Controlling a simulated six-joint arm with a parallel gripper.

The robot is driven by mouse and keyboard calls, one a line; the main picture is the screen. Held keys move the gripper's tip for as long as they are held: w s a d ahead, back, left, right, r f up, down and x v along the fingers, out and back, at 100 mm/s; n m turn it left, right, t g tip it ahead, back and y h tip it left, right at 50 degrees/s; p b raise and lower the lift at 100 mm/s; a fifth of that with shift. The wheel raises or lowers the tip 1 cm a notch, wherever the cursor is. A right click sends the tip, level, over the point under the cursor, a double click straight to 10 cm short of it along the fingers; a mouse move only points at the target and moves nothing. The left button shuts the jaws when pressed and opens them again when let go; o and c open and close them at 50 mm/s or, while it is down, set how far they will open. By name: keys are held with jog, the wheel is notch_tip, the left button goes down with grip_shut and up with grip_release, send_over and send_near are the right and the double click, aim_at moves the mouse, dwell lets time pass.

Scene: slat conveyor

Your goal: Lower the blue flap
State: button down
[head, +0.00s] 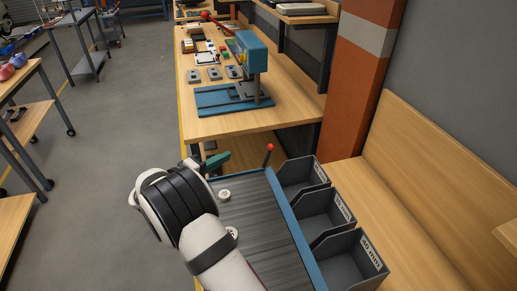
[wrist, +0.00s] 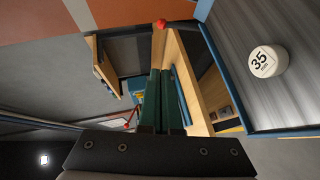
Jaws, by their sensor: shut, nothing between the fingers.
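My gripper (head: 224,156) has dark green fingers, held together and empty over the far left corner of the slat conveyor (head: 262,232). In the wrist view the fingers (wrist: 164,74) point away from the camera, with nothing between them. A blue strip (head: 297,238) runs along the conveyor's right side, and a blue edge (wrist: 204,10) shows in the wrist view. I cannot tell whether either is the flap. A red-knobbed lever (head: 269,149) stands upright at the conveyor's far end, right of my gripper. Its red knob (wrist: 162,23) seems to show in the wrist view, apart from the fingers.
Dark bins (head: 330,210) line the conveyor's right side. A workbench (head: 230,124) with a blue press (head: 250,52) stands beyond. Open floor (head: 115,130) lies left.

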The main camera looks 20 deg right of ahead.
jog(key=s+d+x, duration=0.1)
jog(key=s+x, duration=0.1)
jog(key=x, duration=1.1)
jog(key=shift+s+d+f, duration=0.2)
jog(key=shift+s+d, duration=0.05)
jog(key=shift+d, duration=0.1)
jog(key=shift+d, duration=0.1)
